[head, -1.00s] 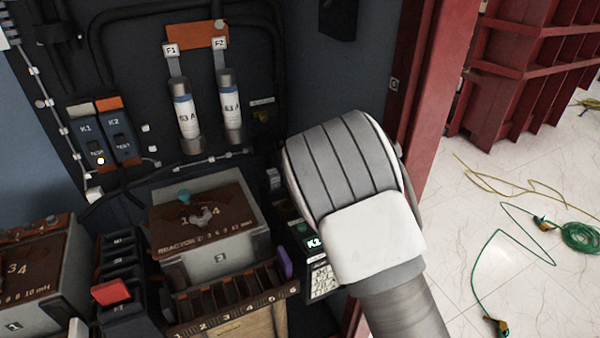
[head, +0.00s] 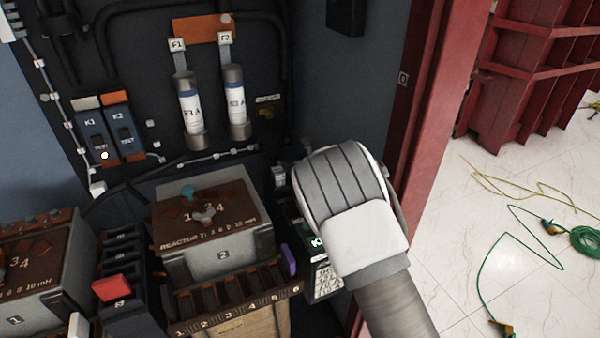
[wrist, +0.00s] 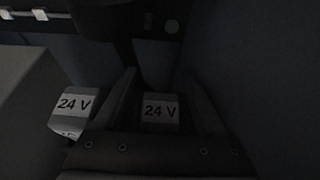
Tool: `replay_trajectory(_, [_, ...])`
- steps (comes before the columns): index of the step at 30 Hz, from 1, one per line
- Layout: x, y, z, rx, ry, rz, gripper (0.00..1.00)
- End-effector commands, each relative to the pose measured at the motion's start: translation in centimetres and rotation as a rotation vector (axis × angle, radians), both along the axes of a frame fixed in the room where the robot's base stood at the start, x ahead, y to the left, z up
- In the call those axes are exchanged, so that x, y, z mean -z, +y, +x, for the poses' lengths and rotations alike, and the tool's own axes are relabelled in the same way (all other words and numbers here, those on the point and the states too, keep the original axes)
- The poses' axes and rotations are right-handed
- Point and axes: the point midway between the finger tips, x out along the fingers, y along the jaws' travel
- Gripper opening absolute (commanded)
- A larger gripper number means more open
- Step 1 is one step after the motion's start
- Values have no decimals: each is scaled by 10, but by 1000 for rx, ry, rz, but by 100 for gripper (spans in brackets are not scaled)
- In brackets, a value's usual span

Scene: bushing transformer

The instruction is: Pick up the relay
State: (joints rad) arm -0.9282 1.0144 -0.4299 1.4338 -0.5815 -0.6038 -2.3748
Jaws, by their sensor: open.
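In the wrist view my gripper (wrist: 158,76) is open, with one dark finger on each side of a dark block bearing a white "24 V" label (wrist: 160,111). I cannot tell whether the fingers touch this block. A second block with a "24 V" label (wrist: 75,105) is outside the left finger. In the head view a dark unit with a lit green "K" label (head: 318,243) stands partly hidden behind my arm, right of the reactor box. The fingers are hidden there. The picture does not settle which unit is the relay.
Units marked K1 (head: 97,143) and K2 (head: 123,131) hang on the panel, left of two fuses (head: 190,105). A reactor box (head: 215,240) stands above a numbered terminal strip (head: 235,305). Cables lie on the floor at right.

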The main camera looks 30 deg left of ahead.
Motion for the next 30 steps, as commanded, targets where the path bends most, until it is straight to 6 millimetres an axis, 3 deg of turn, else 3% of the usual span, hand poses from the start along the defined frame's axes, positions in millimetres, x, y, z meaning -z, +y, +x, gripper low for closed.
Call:
replay_trajectory(7, [0, 1, 1, 0, 0, 0, 72])
replay_trajectory(8, [0, 1, 1, 0, 0, 0, 69])
replay_trajectory(19, [0, 1, 0, 0, 0, 0, 2])
replay_trajectory(30, [-1, 1, 1, 0, -1, 1, 0])
